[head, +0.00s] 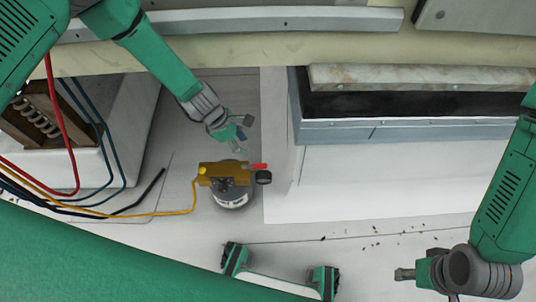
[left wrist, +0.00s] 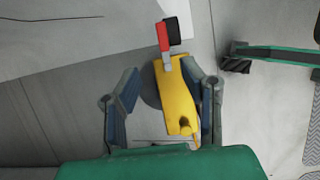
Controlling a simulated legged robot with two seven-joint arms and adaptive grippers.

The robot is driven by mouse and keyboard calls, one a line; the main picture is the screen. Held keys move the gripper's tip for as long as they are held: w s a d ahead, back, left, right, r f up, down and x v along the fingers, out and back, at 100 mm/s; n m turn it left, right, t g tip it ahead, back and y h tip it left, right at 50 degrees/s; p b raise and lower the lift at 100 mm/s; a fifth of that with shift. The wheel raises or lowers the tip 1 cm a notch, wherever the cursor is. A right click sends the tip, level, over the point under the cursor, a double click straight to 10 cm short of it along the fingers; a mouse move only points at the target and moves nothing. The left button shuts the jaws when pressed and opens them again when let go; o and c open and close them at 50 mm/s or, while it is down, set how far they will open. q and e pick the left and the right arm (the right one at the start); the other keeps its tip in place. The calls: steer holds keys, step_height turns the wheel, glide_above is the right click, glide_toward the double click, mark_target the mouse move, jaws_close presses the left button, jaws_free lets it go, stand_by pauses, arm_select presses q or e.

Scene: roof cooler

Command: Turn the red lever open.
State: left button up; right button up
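The red lever (head: 259,166) sits at the right end of a yellow valve body (head: 212,170), beside a black round part (head: 263,178). The body rests on a dark grey canister (head: 233,201) on the floor. In the left wrist view the red lever (left wrist: 163,38) is beyond the fingertips, and the yellow body (left wrist: 176,90) shows between the fingers. My left gripper (head: 242,135) is open and empty, just above and behind the valve; its fingers also show in the left wrist view (left wrist: 167,78). My right gripper (head: 404,273) is far to the lower right, away from the valve; its fingers are unclear.
A yellow hose (head: 160,213) runs left from the valve. Red, blue and black cables (head: 105,170) hang beside a white box with a coil (head: 38,118) at the left. A grey and black unit (head: 400,105) stands at the right.

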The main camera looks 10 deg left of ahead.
mark_target(261, 165)
arm_select(q)
steer(key=b+x, duration=0.5)
steer(key=x, duration=0.8)
steer(key=shift+s+f, duration=0.1)
steer(key=shift+f, duration=0.05)
jaws_close()
